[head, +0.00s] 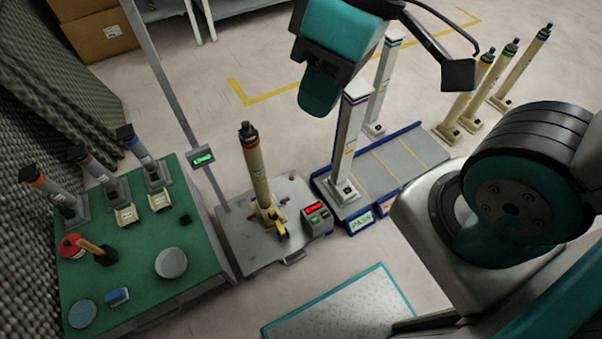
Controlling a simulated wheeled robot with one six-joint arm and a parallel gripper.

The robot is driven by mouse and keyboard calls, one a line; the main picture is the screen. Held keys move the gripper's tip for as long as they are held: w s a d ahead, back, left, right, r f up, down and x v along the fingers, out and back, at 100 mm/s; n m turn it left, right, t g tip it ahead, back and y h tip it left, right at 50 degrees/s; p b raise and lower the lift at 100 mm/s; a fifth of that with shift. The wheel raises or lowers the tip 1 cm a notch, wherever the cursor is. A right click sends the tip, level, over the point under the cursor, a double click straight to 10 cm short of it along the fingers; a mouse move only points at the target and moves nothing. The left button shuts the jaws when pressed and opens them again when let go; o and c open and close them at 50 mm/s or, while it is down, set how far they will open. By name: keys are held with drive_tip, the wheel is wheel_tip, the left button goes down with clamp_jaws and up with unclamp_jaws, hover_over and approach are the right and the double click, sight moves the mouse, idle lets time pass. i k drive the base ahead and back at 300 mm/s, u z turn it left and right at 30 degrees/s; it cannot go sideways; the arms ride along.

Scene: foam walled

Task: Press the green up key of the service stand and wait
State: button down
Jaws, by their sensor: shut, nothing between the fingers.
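The service stand is a low grey platform (240,243) in the middle, with a cream post (256,175) upright on it. A small grey control box (318,226) with a lit red display (314,207) sits at its right front corner. A small green key (314,219) shows below the display; its marking is too small to read. Nothing covers the box.
A mast with a green display (202,158) rises beside the stand. A blue-edged rack (385,165) with cream posts is right of the box. A teal-edged plate (345,308) lies in front.

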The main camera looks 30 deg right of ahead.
sight(315, 219)
drive_tip(key=z, duration=1.55)
drive_tip(key=k, duration=0.4)
drive_tip(key=u, duration=1.05)
